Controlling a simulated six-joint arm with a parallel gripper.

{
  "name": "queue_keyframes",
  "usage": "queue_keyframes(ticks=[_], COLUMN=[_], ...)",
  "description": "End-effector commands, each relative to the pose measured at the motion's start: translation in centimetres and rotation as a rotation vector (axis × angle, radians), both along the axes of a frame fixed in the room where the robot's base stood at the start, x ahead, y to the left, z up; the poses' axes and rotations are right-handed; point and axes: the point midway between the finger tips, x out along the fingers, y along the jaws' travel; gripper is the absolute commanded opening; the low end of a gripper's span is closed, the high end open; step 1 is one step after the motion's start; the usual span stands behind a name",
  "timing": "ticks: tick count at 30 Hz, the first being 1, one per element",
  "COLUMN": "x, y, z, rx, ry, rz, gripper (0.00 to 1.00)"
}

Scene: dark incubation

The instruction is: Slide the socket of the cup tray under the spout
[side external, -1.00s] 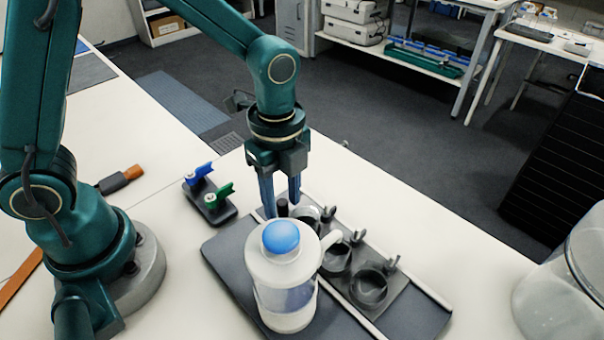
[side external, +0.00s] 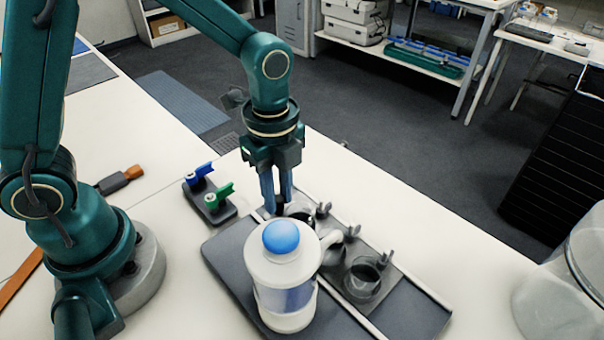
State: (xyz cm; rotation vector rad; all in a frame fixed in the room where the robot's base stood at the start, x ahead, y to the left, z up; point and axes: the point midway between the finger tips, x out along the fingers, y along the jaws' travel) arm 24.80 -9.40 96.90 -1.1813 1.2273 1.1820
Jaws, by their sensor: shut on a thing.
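The cup tray (side external: 388,283) is a dark sliding plate between two pale rails, with several round dark sockets in a row. The nearest socket (side external: 362,283) is in plain view. The white bottle (side external: 287,262) with a blue cap stands in front of the tray, and its spout (side external: 331,238) juts right over the middle socket, partly hiding it. My gripper (side external: 278,207) is at the tray's far end, behind the bottle. Its fingers are shut on the dark upright handle (side external: 281,203) there. The bottle hides part of the far socket.
A dark base (side external: 402,322) carries the bottle and rails. A small block with blue and green valve handles (side external: 210,196) stands left of my gripper. A large clear vessel (side external: 566,285) is at the right. The tabletop between it and the rails is clear.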

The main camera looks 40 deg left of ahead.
Motion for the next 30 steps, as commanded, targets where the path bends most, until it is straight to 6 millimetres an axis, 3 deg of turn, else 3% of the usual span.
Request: queue_keyframes(ticks=[8, 22, 30], x=[0.1, 0.1, 0.2], y=[1.8, 2.2, 3.9], z=[0.0, 0.0, 0.0], rx=[0.0, 0.0, 0.0], ry=[-0.001, -0.001, -0.003], rz=[0.003, 0.0, 0.003], gripper=[0.05, 0.05, 0.05])
